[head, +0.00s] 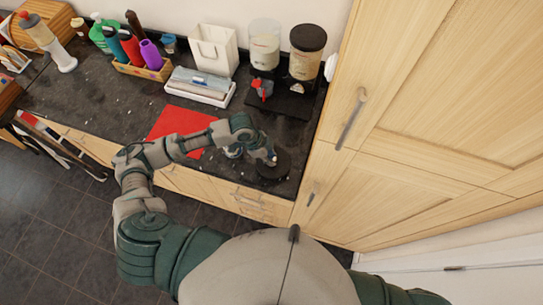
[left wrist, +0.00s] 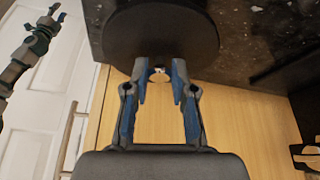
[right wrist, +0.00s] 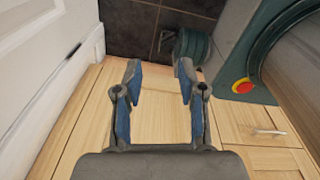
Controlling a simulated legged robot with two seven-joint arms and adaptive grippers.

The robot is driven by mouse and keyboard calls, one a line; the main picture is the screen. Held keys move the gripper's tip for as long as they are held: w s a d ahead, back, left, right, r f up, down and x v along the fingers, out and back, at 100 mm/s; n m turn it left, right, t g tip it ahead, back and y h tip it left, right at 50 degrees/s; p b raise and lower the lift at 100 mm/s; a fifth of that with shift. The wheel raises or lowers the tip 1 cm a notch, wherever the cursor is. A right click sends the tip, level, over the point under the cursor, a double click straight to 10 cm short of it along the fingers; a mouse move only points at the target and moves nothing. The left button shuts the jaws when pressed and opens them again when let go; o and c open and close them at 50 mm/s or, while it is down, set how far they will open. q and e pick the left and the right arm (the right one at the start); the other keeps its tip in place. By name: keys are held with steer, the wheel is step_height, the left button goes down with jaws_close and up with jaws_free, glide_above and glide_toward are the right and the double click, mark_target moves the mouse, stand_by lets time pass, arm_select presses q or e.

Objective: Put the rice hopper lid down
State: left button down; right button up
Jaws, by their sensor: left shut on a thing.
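My left gripper (head: 268,156) is shut on the rice hopper lid (head: 273,171), a dark round disc at the front edge of the counter. In the left wrist view the fingers (left wrist: 159,72) close around a small knob on the lid (left wrist: 160,30). I cannot tell whether the lid touches the counter. At the back right stand two clear hoppers: the left one (head: 264,42) has no dark lid, and the right one (head: 305,60) wears a dark lid. My right gripper (right wrist: 159,72) is open and empty in front of wooden cabinet fronts.
A red mat (head: 180,122) lies left of the lid on the dark granite counter (head: 95,95). A tall wooden cabinet (head: 440,80) bounds the right.

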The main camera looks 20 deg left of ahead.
mark_target(273, 159)
arm_select(q)
steer(key=shift+w, duration=0.6)
steer(key=shift+w+d+f, duration=0.15)
steer(key=shift+d+f, duration=0.1)
steer(key=shift+f, duration=0.25)
steer(key=shift+s+d+f+p, duration=0.1)
steer(key=shift+f+p, duration=0.1)
steer(key=shift+f, duration=0.35)
steer(key=shift+s+d+f+p, duration=0.1)
steer(key=shift+f+p, duration=0.1)
steer(key=shift+f, duration=0.55)
steer(key=shift+w+a+f, duration=0.1)
steer(key=shift+a+f, duration=0.05)
steer(key=c, duration=1)
jaws_free()
steer(key=shift+a, duration=0.1)
steer(key=shift+o, duration=0.2)
arm_select(e)
steer(key=shift+w+r, duration=0.4)
steer(key=shift+w, duration=0.1)
